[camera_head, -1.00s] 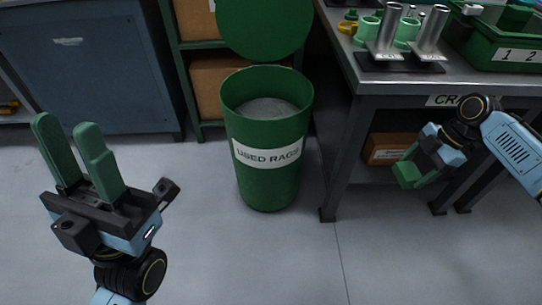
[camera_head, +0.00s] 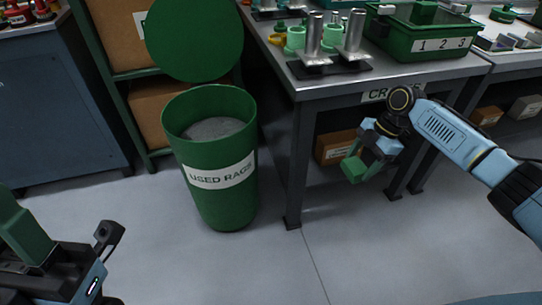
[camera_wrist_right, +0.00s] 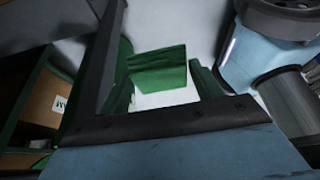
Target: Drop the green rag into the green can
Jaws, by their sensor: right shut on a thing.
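The green can (camera_head: 226,209), labelled USED RAGS, stands upright on the floor left of the workbench. Its round green lid is raised behind it, and a grey surface shows inside. My right gripper (camera_head: 358,166) is right of the can, in front of the bench and below its top. It is shut on the green rag (camera_wrist_right: 157,68), which shows between the green fingers in the right wrist view. In the head view the rag is hard to tell from the fingers. My left gripper (camera_head: 22,232) is cut off at the lower left; only one finger shows clearly.
The workbench (camera_head: 292,150) and its leg stand between the can and my right gripper. Metal cylinders on a black plate and a green bin (camera_head: 420,40) sit on top. A cardboard box (camera_head: 335,147) is underneath. A shelf is behind the can; the floor in front is clear.

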